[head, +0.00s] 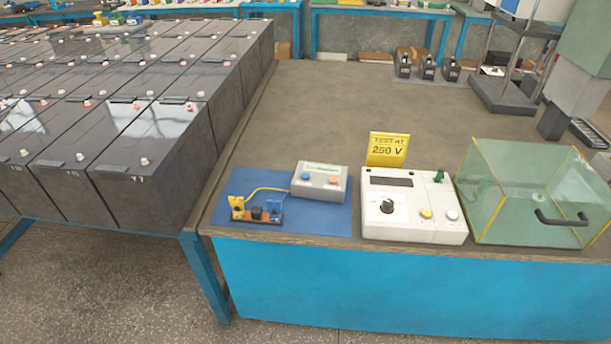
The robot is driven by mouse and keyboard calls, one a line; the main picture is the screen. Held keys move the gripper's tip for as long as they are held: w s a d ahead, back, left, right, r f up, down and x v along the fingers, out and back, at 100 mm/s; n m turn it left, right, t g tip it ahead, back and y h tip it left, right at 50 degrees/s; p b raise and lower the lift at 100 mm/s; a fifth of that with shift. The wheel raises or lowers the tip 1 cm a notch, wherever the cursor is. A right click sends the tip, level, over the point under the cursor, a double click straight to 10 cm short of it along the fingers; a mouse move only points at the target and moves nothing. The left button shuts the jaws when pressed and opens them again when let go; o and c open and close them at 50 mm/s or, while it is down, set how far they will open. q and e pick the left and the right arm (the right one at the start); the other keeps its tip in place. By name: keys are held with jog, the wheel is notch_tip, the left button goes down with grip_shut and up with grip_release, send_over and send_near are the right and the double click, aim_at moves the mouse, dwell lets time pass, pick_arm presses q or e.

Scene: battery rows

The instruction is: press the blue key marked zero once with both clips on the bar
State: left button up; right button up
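A small grey-white box (320,183) sits at the back right of a blue mat (310,222). It has a blue key (305,177) and an orange key (333,181); their markings are too small to read. An orange-brown bar (261,218) with a black block on it lies at the mat's left. A yellow clip (237,207) stands at the bar's left end and a blue clip (274,207) at its right end; both appear on the bar. A yellow lead runs from near the yellow clip to the box. Neither of my grippers is in view.
Right of the mat stands a white tester (412,207) with a dark display, knob and buttons. Behind it is a yellow "TEST AT 250 V" sign (388,149). A clear box (525,195) stands farther right. Battery rows (120,100) fill the left.

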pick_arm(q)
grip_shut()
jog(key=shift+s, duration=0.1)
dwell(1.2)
